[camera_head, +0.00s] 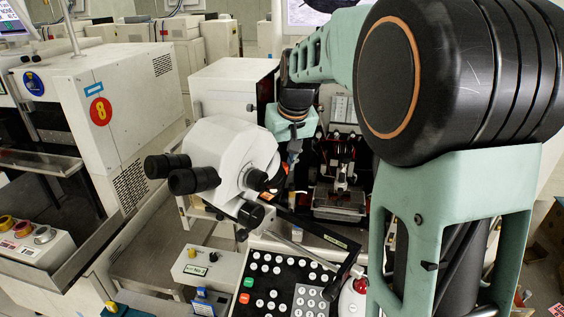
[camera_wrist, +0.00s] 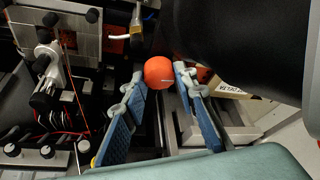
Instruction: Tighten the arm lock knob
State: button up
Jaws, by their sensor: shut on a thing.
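The arm lock knob appears to be the round orange knob (camera_wrist: 158,72), which carries a small white mark. In the wrist view it sits between the tips of my gripper (camera_wrist: 160,77), with one blue-padded finger on each side. My gripper is shut on this knob. In the head view my gripper (camera_head: 293,158) points down just right of the white microscope (camera_head: 232,155). Its fingers are small there, and the knob's contact with them is hard to make out.
The microscope's black eyepieces (camera_head: 180,176) stick out to the left. A black keypad panel (camera_head: 285,285) with white buttons and a red-topped knob (camera_head: 355,292) lie in front. In the wrist view a dark cylinder (camera_wrist: 245,45) crowds the upper right.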

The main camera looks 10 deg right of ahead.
jog(key=o, duration=1.2)
jog(key=shift+r, duration=0.1)
jog(key=v, duration=1.2)
jog(key=shift+c, duration=0.2)
